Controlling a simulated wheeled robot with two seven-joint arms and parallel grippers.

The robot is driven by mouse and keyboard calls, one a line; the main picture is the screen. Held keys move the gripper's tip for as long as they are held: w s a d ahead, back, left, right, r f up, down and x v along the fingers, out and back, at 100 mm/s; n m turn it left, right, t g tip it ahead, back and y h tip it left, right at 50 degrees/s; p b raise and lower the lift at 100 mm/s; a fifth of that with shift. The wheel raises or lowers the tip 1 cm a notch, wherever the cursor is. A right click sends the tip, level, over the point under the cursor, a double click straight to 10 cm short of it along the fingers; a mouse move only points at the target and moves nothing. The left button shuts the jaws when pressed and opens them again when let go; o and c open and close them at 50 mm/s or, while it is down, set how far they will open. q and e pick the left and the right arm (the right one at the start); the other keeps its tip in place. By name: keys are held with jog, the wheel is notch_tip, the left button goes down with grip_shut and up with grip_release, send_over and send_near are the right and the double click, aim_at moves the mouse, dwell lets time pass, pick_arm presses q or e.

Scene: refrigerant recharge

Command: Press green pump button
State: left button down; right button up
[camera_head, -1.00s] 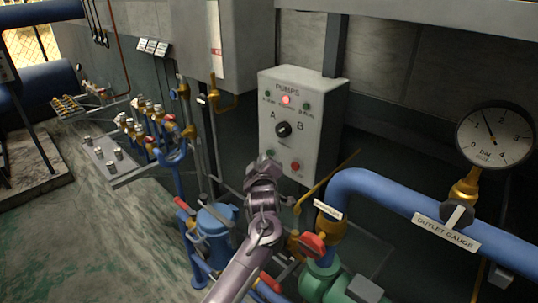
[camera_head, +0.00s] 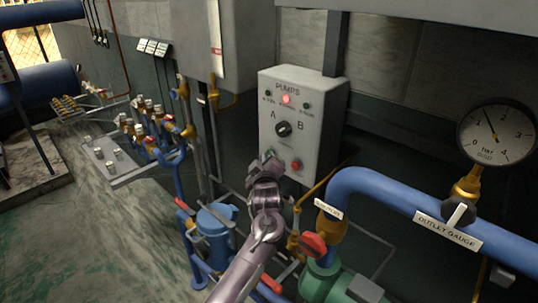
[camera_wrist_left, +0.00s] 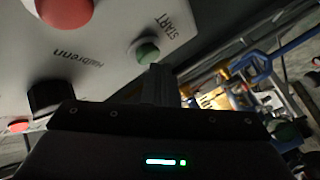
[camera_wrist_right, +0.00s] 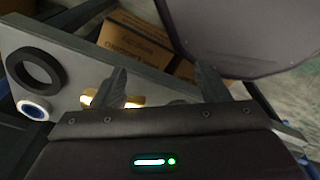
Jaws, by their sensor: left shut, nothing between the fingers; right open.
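The grey pump control box (camera_head: 323,132) is fixed to the wall, with a lit red lamp, a black A/B knob and two buttons low on its face. The green button (camera_head: 268,154) is at the lower left of the face, partly close behind my left gripper (camera_head: 255,168). In the left wrist view the green button (camera_wrist_left: 147,52), below the word START, lies just beyond the closed fingertips (camera_wrist_left: 158,72). I cannot tell whether they touch. My left gripper is shut and empty. My right gripper (camera_wrist_right: 160,88) is open, seen only in its wrist view.
A red button (camera_head: 296,165) sits right of the green one. Blue pipe (camera_head: 380,190) with an outlet gauge (camera_head: 497,133) runs at the right. In the right wrist view a cardboard box (camera_wrist_right: 142,45) lies beyond the fingers.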

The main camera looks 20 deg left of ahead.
pick_arm(q)
jog(key=shift+w+d, duration=0.2)
jog(key=shift+w, duration=0.25)
dwell(0.4)
jog(key=shift+s, duration=0.1)
jog(key=shift+s+a, duration=0.3)
jog(key=shift+s, duration=0.45)
jog(key=s+p, duration=0.1)
jog(key=s+a, duration=0.1)
jog(key=s, duration=0.1)
jog(key=s+p, duration=0.1)
jog(key=shift+s+a+p, duration=0.35)
jog(key=shift+f, duration=0.1)
dwell(0.8)
